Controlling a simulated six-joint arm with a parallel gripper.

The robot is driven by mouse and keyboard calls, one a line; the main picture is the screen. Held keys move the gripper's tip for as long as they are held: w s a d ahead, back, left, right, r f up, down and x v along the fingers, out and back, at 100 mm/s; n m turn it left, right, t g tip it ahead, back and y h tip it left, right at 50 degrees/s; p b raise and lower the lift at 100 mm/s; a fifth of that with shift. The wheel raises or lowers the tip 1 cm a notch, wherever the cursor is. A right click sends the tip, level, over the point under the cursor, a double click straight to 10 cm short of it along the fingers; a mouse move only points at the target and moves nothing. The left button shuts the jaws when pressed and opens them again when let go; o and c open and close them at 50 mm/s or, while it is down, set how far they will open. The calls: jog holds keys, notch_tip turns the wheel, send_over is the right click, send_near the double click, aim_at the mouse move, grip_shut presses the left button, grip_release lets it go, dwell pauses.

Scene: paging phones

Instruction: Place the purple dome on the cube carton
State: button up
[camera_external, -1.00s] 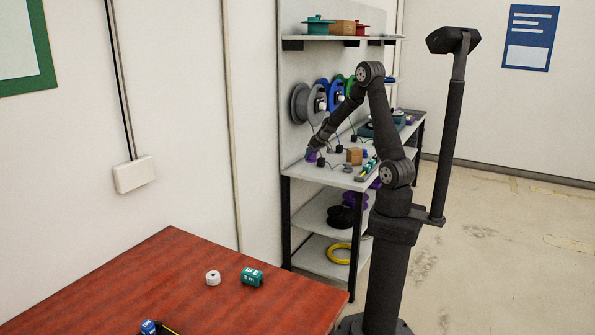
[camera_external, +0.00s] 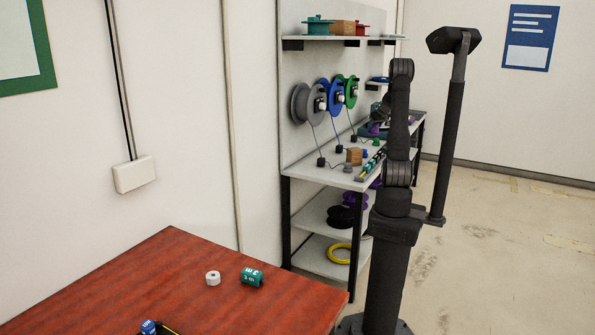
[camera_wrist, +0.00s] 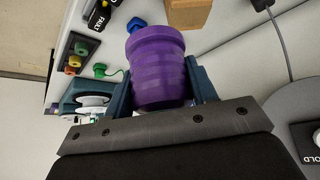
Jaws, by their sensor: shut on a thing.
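The purple dome (camera_wrist: 155,65) is between the two teal fingers of my gripper (camera_wrist: 160,54) in the wrist view, and my gripper is shut on it. In the external view a purple patch that looks like the dome (camera_external: 374,128) shows beside my arm, above the back of the bench. My gripper is mostly hidden there behind my upright arm. The brown cube carton (camera_external: 354,156) stands on the bench top, nearer the front. A brown block that looks like the carton (camera_wrist: 187,12) shows at the top of the wrist view, beyond the dome and apart from it.
Near the carton are small blue (camera_wrist: 135,24) and green (camera_wrist: 100,72) pieces and a box with coloured knobs (camera_wrist: 75,52). Grey, blue and green reels (camera_external: 305,103) hang on the back panel with cables to the bench. A shelf (camera_external: 340,37) is above.

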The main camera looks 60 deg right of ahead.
jog(key=shift+s+d, duration=0.2)
jog(key=shift+s, duration=0.05)
jog(key=w+f, duration=0.2)
jog(key=w, duration=0.1)
jog(key=w+f, duration=0.2)
jog(key=w, duration=0.2)
jog(key=w+f, duration=0.2)
jog(key=w, duration=0.2)
jog(key=shift+a+f, duration=0.3)
jog(key=shift+a, duration=0.1)
jog(key=shift+w+f, duration=0.1)
jog(key=shift+f, duration=1.95)
jog(key=o, duration=0.6)
jog(key=shift+f, duration=0.15)
jog(key=shift+c, duration=0.2)
jog(key=o, duration=0.4)
jog(key=shift+o, duration=0.2)
jog(key=v, duration=1.2)
